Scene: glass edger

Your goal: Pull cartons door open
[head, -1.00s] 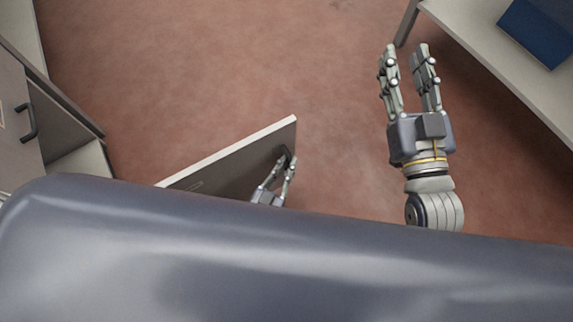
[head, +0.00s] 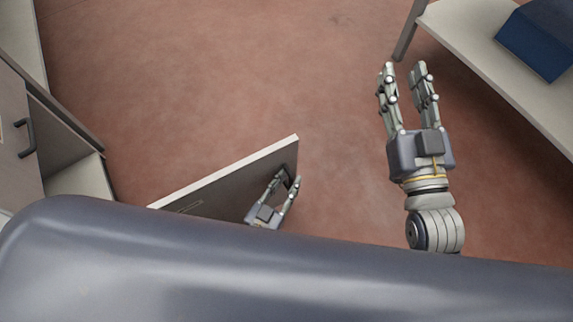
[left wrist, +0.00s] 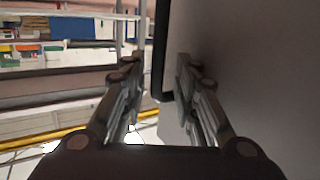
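The cartons door (head: 222,185) stands swung out from the cabinet at the lower left of the head view, its light top edge slanting up to the right. A small label plate (head: 190,206) is on its face. My left gripper (head: 286,181) is at the door's free end, its fingers on either side of the dark handle. In the left wrist view the black handle (left wrist: 161,45) stands between the spread fingers, nearer the right one, with a gap to the left one. My right gripper (head: 402,68) is open and empty over the floor, away from the door.
Another cabinet front with a black handle (head: 27,138) is at the far left. A pale table (head: 490,60) with a dark blue box (head: 535,42) is at the upper right. The reddish floor (head: 220,70) between is clear. The wrist view shows shelving (left wrist: 60,60) behind.

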